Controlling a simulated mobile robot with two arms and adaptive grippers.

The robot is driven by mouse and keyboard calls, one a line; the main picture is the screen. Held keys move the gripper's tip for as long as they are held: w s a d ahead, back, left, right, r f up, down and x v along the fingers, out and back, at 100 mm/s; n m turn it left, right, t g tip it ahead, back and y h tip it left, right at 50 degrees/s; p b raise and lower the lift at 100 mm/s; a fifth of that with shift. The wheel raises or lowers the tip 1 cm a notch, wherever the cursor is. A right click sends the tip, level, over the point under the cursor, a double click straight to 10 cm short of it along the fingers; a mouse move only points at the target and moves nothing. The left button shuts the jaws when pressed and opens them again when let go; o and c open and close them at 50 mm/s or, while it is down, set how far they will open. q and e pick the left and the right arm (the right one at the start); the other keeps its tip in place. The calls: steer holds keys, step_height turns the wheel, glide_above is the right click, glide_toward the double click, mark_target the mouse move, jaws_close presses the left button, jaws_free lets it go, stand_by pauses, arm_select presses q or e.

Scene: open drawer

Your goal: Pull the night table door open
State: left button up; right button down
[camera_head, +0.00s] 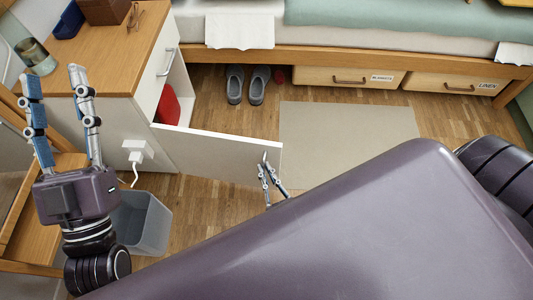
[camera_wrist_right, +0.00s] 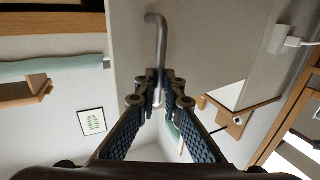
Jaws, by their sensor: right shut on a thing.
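The night table (camera_head: 97,48) has a wooden top and a white drawer front with a metal handle. Its white door (camera_head: 222,148) stands wide open below the drawer, and a red object (camera_head: 168,106) shows inside. My right gripper (camera_head: 264,160) is at the door's free end, partly hidden by my own arm. In the right wrist view, its fingers (camera_wrist_right: 160,88) are shut on the bent metal door handle (camera_wrist_right: 160,35). My left gripper (camera_head: 53,74) is open and empty, fingers pointing up, to the left of the night table's white side.
A grey bin (camera_head: 145,222) stands below the white socket and plug (camera_head: 136,150). Grey shoes (camera_head: 247,85) sit by the bed, which has wooden underbed drawers (camera_head: 350,80). A beige rug (camera_head: 350,135) lies right of the door. A glass jar (camera_head: 37,57) is on the night table.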

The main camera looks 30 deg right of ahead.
steer(key=c, duration=2.5)
jaws_free()
steer(key=shift+w+a+r, duration=0.1)
steer(key=shift+w+a, duration=0.05)
steer(key=shift+a, duration=0.3)
steer(key=shift+w+a+r, duration=0.1)
steer(key=shift+w+a, duration=0.05)
steer(key=shift+a, duration=0.3)
steer(key=o, duration=0.4)
steer(key=shift+w+a+f, duration=0.1)
arm_select(q)
steer(key=shift+w+a+f, duration=0.1)
steer(key=shift+a, duration=0.15)
steer(key=shift+d, duration=0.1)
arm_select(e)
steer(key=shift+d, duration=0.25)
